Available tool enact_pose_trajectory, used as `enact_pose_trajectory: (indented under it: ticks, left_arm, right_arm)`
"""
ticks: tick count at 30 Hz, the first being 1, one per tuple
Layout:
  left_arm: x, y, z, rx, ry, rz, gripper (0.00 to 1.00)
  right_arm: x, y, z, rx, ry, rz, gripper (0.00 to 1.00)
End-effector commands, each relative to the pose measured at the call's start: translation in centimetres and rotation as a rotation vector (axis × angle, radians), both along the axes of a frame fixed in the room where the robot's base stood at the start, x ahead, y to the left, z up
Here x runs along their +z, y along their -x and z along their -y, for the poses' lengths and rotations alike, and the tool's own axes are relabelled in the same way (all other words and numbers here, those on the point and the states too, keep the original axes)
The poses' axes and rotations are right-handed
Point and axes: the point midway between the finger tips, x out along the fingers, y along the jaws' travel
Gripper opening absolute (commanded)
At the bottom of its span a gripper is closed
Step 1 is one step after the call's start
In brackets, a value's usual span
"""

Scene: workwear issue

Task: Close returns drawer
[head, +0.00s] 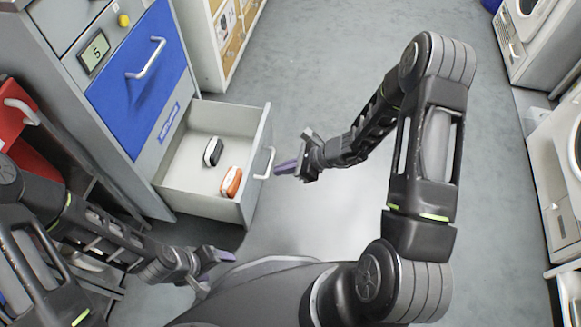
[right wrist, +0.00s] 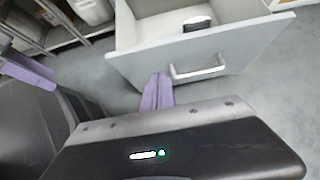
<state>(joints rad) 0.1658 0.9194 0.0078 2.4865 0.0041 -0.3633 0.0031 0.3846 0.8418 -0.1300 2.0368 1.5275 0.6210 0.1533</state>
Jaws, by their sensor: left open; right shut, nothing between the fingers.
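The returns drawer (head: 248,210) is pulled out from the grey cabinet at left in the head view. A black-and-white item (head: 212,151) and an orange-and-white item (head: 231,181) lie in it. Its front carries a pale bar handle (head: 266,163), which also shows in the right wrist view (right wrist: 197,73). My right gripper (head: 285,168) is shut and empty, its purple fingertips just outside the drawer front beside the handle. I cannot tell whether they touch it. My left gripper (head: 212,268) is open and empty, low at the left, in front of the drawer and apart from it.
A red bin (head: 15,120) stands at far left. A white shelf unit (head: 222,40) is behind. White machines (head: 555,150) line the right. The floor between is clear.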

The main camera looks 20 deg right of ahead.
Motion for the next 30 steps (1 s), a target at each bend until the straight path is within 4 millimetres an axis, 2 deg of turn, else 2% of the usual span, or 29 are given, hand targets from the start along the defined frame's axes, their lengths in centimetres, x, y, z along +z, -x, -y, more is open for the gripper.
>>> enact_pose_trajectory:
  ticks: [1, 6, 10, 15, 30]
  left_arm:
    - [-0.8, -0.1, -0.1, 0.003, -0.001, 0.002, 0.74]
    - [-2.1, -0.4, -0.2, 0.008, -0.004, 0.008, 0.74]
    - [-2.5, -0.5, -0.2, 0.01, -0.005, 0.011, 0.74]
    - [-2.8, -0.6, -0.2, 0.011, -0.005, 0.013, 0.74]
    - [-2.8, -0.6, -0.2, 0.01, -0.005, 0.014, 0.74]
  right_arm:
    - [-1.2, -0.3, -0.8, 0.004, -0.001, -0.001, 0.0]
    - [-3.5, -1.7, -2.9, 0.003, -0.001, -0.001, 0.0]
    - [-3.1, -2.9, -4.7, 0.004, 0.0, 0.002, 0.0]
    - [-3.0, -3.7, -5.9, 0.002, 0.0, 0.001, 0.0]
    - [-2.9, -3.9, -6.2, 0.0, 0.0, 0.0, 0.0]
